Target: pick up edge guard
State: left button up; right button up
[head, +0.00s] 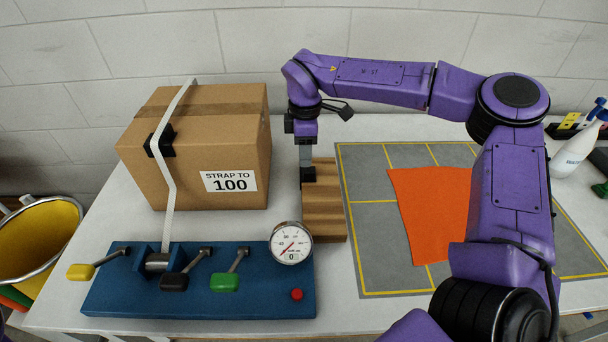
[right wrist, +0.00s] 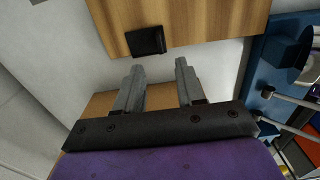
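A small black edge guard (right wrist: 147,41) lies near the edge of the wooden board in the right wrist view. It also shows in the head view (head: 308,174), close to my right gripper. My right gripper (right wrist: 159,69) points down over this area, and its two grey fingers are apart with nothing between them. The guard is just beyond the fingertips, nearer the left finger. In the head view my right gripper (head: 306,160) partly hides that spot. Another black edge guard (head: 161,141) sits on the box edge under the strap. My left gripper is not in view.
The cardboard box (head: 194,184) stands left of the wooden board (head: 325,207). A blue base (head: 200,295) with levers and a gauge (head: 291,243) is in front. A grey mat (head: 370,222) with an orange sheet (head: 428,207) lies right. A white bottle (head: 575,150) stands far right.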

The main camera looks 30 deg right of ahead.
aim_at(304, 170)
jog(key=shift+f, duration=0.6)
notch_tip(304, 170, down, 5)
jog(key=shift+a+p, duration=0.15)
jog(key=shift+p, duration=1.05)
jog(key=shift+f, duration=0.4)
grip_shut()
